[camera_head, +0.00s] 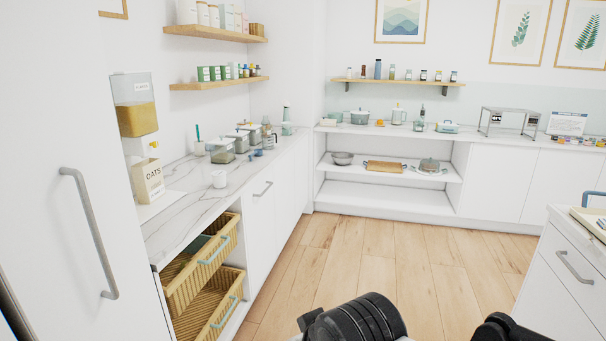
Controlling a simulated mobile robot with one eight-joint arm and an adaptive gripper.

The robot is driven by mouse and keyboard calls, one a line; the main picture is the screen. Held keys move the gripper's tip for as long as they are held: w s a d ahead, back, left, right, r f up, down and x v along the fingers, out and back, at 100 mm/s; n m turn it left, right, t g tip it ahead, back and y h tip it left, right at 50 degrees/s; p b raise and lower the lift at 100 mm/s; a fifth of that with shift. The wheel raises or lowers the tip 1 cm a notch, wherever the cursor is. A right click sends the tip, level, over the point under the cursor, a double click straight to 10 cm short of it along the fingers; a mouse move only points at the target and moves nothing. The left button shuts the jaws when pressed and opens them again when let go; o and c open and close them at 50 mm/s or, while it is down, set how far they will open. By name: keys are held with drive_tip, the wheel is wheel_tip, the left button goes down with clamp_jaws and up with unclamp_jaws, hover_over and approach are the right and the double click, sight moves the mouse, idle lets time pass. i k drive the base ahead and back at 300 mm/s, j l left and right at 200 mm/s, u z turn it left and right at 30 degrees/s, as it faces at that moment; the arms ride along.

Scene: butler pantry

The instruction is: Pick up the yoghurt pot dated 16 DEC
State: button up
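I cannot make out any yoghurt pot dated 16 DEC; no date is legible from here. Dark parts of my arm show at the bottom edge. My gripper's fingers are not in view.
Two wicker drawers (215,262) stand pulled out under the left counter (190,190). An oats box (148,182) and several lidded containers stand on it. An island with drawers (575,262) is at the right. The wooden floor (370,250) between is clear.

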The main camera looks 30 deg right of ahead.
sight(218, 177)
drive_tip(key=z, duration=0.15)
drive_tip(key=i+j, duration=0.1)
drive_tip(key=i, duration=1.25)
drive_tip(key=i+j, duration=0.15)
drive_tip(key=i, duration=0.5)
drive_tip(key=l+z, duration=0.05)
